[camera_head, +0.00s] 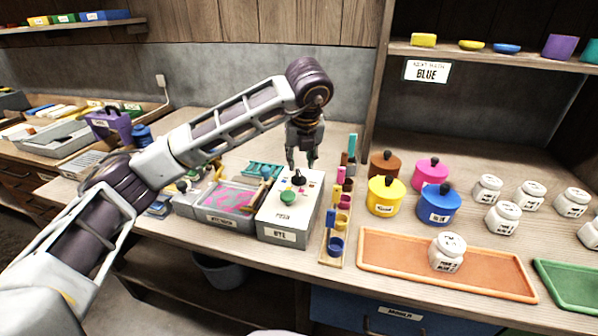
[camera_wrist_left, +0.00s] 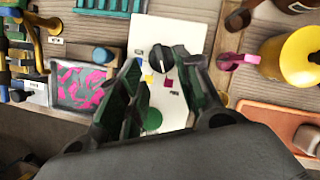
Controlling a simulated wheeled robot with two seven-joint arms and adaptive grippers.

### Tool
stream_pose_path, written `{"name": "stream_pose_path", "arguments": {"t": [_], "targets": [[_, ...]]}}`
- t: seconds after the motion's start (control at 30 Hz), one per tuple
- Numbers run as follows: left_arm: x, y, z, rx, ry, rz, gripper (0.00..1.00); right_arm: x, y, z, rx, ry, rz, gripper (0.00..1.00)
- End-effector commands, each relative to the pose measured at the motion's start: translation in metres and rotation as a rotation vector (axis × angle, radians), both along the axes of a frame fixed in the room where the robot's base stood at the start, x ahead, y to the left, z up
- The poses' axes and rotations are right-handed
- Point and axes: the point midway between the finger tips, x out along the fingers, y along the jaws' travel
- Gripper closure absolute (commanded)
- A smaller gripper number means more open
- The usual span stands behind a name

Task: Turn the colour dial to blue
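The dye box (camera_head: 309,210) is a white box labelled DYE on the bench. Its colour dial (camera_wrist_left: 161,55) is a black round knob with a white mark, ringed by small coloured squares; it also shows in the head view (camera_head: 299,178). I cannot tell which colour the mark points at. A green button (camera_head: 287,197) sits on the box nearer its front. My left gripper (camera_head: 301,165) points down just above the dial. In the wrist view its fingers (camera_wrist_left: 158,72) are apart, with the dial between or just beyond the tips. No contact is clear. My right gripper is not in view.
A tray with pink marbling (camera_head: 230,196) stands left of the box. A rack of coloured cups (camera_head: 337,225) stands close on its right, then lidded pots, white jars and an orange tray (camera_head: 390,251).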

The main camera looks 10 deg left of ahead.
Motion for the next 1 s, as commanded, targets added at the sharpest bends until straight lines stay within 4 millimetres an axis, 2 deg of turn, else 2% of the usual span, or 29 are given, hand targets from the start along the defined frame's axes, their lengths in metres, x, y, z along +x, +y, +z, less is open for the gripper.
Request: {"name": "stream_pose_path", "arguments": {"t": [0.2,0.5,0.93,1.0], "targets": [[0.010,0.005,-0.029,0.002,0.003,0.001,0.66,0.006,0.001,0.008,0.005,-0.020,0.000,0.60],[0.020,0.009,-0.054,0.000,0.000,0.001,0.66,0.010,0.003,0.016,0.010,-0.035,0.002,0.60],[0.022,0.010,-0.058,0.001,0.000,0.000,0.66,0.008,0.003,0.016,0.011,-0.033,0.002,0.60],[0.022,0.010,-0.058,0.001,0.000,0.000,0.75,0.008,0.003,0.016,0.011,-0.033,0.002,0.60]]}}
